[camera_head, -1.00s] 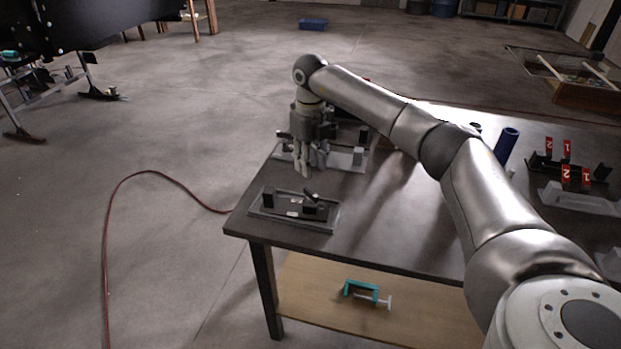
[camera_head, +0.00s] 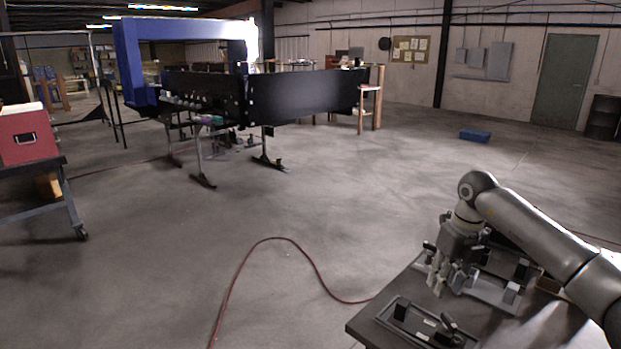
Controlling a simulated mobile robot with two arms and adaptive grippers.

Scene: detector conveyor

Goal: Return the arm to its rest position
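My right arm comes in from the right edge and reaches over the corner of a dark table (camera_head: 370,330). My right gripper (camera_head: 437,286) hangs down from its wrist above the table, beside a grey fixture (camera_head: 492,292). Its fingers look close together and nothing clear shows between them, but I cannot tell whether they are open or shut. A second fixture with black blocks (camera_head: 425,325) lies nearer the table's front corner, below the gripper. My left arm and gripper are not in view.
A blue-framed conveyor with black side panels (camera_head: 305,95) stands at the back left. A red case (camera_head: 30,137) sits on a wheeled cart at the far left. A red hose (camera_head: 237,270) runs over the floor. A blue box (camera_head: 474,135) lies farther back. Much floor is clear.

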